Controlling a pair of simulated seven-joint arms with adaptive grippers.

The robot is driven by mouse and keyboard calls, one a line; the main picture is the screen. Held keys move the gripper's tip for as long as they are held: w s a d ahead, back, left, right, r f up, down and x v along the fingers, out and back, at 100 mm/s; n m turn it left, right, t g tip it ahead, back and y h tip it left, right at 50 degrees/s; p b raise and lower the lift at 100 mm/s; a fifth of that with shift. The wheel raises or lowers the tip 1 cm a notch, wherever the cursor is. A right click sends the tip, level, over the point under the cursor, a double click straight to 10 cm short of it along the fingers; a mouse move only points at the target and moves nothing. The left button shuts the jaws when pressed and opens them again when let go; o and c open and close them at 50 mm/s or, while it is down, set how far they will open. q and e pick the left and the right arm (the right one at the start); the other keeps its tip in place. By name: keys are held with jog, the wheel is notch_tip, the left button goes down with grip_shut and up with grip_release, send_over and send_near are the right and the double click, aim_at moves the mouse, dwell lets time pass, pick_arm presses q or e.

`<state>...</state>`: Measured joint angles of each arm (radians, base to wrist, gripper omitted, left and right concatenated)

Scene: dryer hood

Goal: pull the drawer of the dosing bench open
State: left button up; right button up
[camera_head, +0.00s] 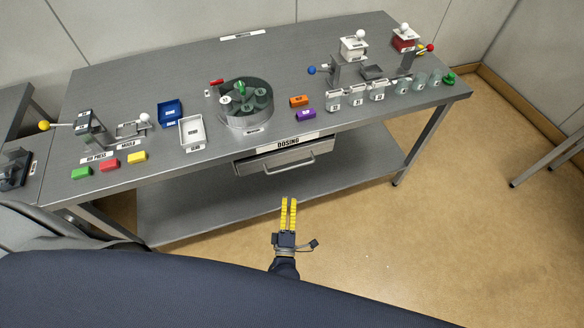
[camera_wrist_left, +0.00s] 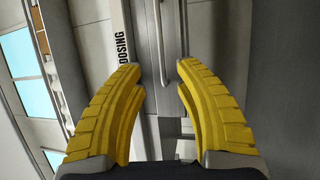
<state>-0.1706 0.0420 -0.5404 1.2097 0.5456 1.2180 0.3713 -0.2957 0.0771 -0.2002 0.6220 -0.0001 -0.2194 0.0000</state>
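The dosing bench (camera_head: 185,77) is a grey metal table with a DOSING label on its front edge. Its drawer (camera_head: 247,166) sits under that edge, with a long bar handle (camera_head: 289,165) across the front. The drawer looks shut. My left gripper (camera_head: 289,199), with yellow fingers, is in front of and below the handle, pointing at the bench, apart from it. In the left wrist view the gripper (camera_wrist_left: 160,72) is open and empty. The handle (camera_wrist_left: 158,40) runs upright there, ahead of the gap between the fingers. My right gripper is not in view.
The benchtop holds a round carousel (camera_head: 246,104), white and blue trays, coloured blocks, several glass jars and small lever devices. A lower shelf (camera_head: 330,178) lies under the bench. The floor (camera_head: 440,220) to the right is clear.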

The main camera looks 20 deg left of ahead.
aim_at(291, 168)
pick_arm(q)
jog(key=x, duration=1.3)
jog(key=shift+w+a+r, duration=0.1)
jog(key=shift+w, duration=0.25)
grip_shut()
